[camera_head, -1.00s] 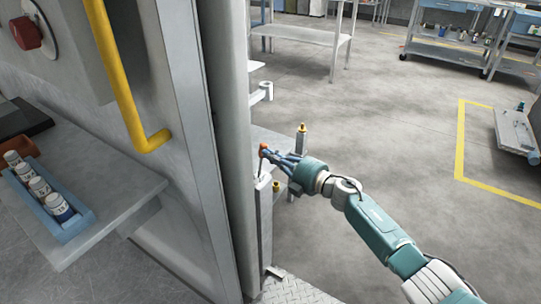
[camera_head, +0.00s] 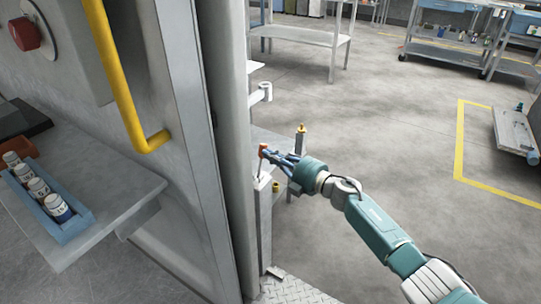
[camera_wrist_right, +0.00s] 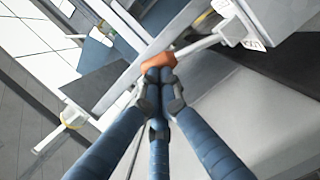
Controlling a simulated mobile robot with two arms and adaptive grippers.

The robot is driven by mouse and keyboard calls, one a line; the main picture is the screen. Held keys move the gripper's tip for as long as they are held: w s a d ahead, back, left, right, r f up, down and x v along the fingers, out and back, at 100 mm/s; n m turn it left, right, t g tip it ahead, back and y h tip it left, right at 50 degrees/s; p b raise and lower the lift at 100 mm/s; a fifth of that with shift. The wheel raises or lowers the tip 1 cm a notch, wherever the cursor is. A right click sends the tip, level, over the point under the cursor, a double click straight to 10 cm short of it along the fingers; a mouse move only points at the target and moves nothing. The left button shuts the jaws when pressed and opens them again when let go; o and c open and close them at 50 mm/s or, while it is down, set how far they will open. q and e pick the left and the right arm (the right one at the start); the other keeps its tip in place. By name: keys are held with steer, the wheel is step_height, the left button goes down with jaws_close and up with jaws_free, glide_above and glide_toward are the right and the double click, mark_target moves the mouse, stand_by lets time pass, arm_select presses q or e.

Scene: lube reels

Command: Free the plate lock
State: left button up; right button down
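An orange knob (camera_head: 263,151) tops a thin upright lever (camera_head: 261,169) on a grey post beside the door-like panel edge; I take it to be the plate lock's handle. My right gripper (camera_head: 269,156) reaches it from the right. In the right wrist view, its blue fingers (camera_wrist_right: 160,82) are drawn together at the orange knob (camera_wrist_right: 158,64), whose far side shows beyond the tips. The fingers hide its near side, so the depth of the grip is unclear. My left gripper is not in view.
A tall grey panel edge (camera_head: 236,150) stands just left of the post. A yellow handle (camera_head: 124,85) and a blue tray (camera_head: 62,226) with several canisters are further left. A brass-tipped post (camera_head: 301,129) stands close behind my gripper. Open floor lies to the right.

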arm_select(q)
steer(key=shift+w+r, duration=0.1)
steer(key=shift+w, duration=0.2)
arm_select(e)
steer(key=shift+r, duration=0.1)
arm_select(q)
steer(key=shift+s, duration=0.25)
arm_select(e)
steer(key=v, duration=1.2)
